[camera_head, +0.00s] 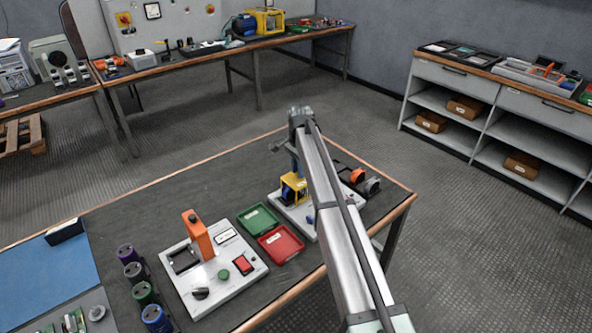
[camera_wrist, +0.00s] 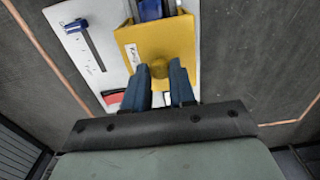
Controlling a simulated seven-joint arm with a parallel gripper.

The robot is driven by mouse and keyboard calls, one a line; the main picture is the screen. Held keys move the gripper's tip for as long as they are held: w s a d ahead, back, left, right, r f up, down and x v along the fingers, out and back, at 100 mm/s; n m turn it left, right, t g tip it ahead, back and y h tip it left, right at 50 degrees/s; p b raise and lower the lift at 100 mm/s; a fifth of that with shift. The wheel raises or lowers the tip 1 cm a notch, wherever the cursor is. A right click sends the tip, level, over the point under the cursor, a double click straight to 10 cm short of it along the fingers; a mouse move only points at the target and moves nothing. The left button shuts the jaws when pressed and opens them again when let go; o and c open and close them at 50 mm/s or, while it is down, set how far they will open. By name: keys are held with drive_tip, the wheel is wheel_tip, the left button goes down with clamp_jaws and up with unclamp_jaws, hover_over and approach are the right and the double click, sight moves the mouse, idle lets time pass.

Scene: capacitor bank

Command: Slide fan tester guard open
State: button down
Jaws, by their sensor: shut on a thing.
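The fan tester is a white base plate (camera_head: 302,217) on the near table, and its plate (camera_wrist: 107,55) also shows in the wrist view. Its guard (camera_head: 292,189) is a yellow box-like cover with a round yellow knob (camera_wrist: 160,68) on top. The guard's flat face (camera_wrist: 185,32) fills the middle of the wrist view, with blue parts showing beyond its far edge. My gripper (camera_wrist: 170,72) has blue fingers closed around the knob. In the head view my arm hides part of the tester, and how far the guard is slid is unclear.
The tester plate carries a slider with a blue handle (camera_wrist: 77,25) and a red part (camera_wrist: 113,97). A green tray (camera_head: 258,220) and a red tray (camera_head: 281,244) lie left of the tester. An orange-and-black device (camera_head: 358,175) stands to its right, near the table edge.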

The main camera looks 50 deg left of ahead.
drive_tip(key=w, duration=0.6)
drive_tip(key=shift+w, duration=0.25)
idle(0.8)
drive_tip(key=c, duration=1.1)
unclamp_jaws()
drive_tip(key=shift+r, duration=0.1)
drive_tip(key=shift+r, duration=3.45)
